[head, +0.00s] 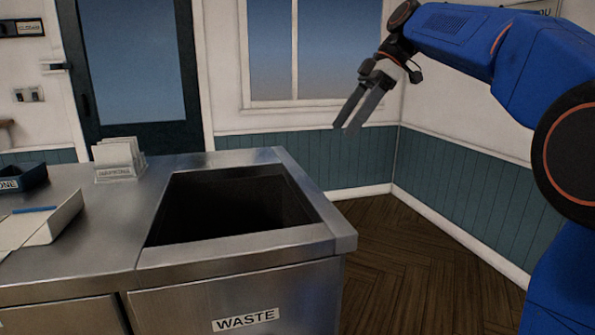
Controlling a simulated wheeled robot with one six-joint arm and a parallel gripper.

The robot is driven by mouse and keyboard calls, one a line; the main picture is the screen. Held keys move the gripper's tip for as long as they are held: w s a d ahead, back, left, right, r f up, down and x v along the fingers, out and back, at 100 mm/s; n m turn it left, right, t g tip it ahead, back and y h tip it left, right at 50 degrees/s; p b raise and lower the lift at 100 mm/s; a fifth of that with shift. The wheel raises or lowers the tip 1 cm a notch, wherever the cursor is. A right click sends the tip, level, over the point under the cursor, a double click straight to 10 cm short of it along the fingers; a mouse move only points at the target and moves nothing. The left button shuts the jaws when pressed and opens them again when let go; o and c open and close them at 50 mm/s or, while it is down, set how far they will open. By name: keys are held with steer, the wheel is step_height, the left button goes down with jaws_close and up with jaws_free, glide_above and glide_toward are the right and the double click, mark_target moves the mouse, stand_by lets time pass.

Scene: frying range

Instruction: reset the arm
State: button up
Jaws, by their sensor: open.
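My blue arm (455,38) reaches in from the right side of the head view. My gripper (352,120) is at its end, pointing down and to the left, with its two grey fingers apart and nothing between them. It hangs in the air in front of the far wall, up and to the right of the waste opening, touching nothing.
A steel counter (120,212) has a square dark waste opening (235,208) with a WASTE label (246,320). Napkins (115,155), a white tray (50,228) and a dark bin (22,178) stand at left. Wooden floor (420,250) is clear at right.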

steer(key=s+d+f+m+t+h, duration=0.2)
steer(key=s+d+f+m, duration=0.3)
steer(key=s+f, duration=0.5)
steer(key=s+d+f+m+t+h, duration=0.2)
steer(key=s+d+f+m, duration=0.4)
steer(key=s+f, duration=0.4)
steer(key=s+d+f+m+t+h, duration=0.2)
steer(key=s+d+f+m, duration=0.4)
steer(key=s+f, duration=0.5)
step_height(320, 180, down, 4)
steer(key=shift+r+m, duration=0.1)
steer(key=shift+m, duration=0.8)
